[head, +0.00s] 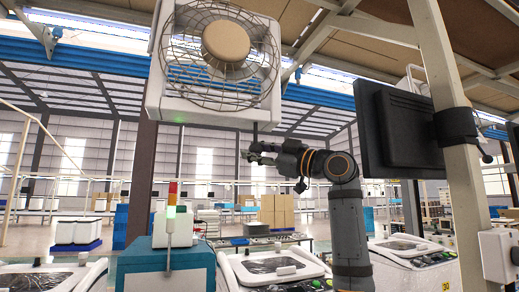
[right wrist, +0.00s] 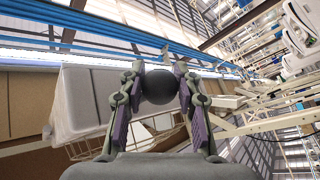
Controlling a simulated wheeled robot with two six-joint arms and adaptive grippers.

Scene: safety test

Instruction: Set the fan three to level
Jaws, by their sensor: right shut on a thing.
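A white fan (head: 160,100) with a round wire guard and a tan hub hangs at the top of the head view, a small green light on its lower edge. Its white housing (right wrist: 85,98) and part of the guard also show in the right wrist view. A thin dark pull cord (head: 255,132) appears to hang below the fan. My right gripper (head: 252,154) is just beneath the fan. In the right wrist view its fingers are closed on a dark grey ball (right wrist: 158,88), seemingly the cord's end. My left gripper is out of view.
A black monitor (head: 398,128) is clamped to a beige post (head: 450,110) right of my right arm. White machines (head: 275,268) and a blue-white box (head: 168,268) with a signal lamp (head: 172,193) stand below. The air left of my gripper is clear.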

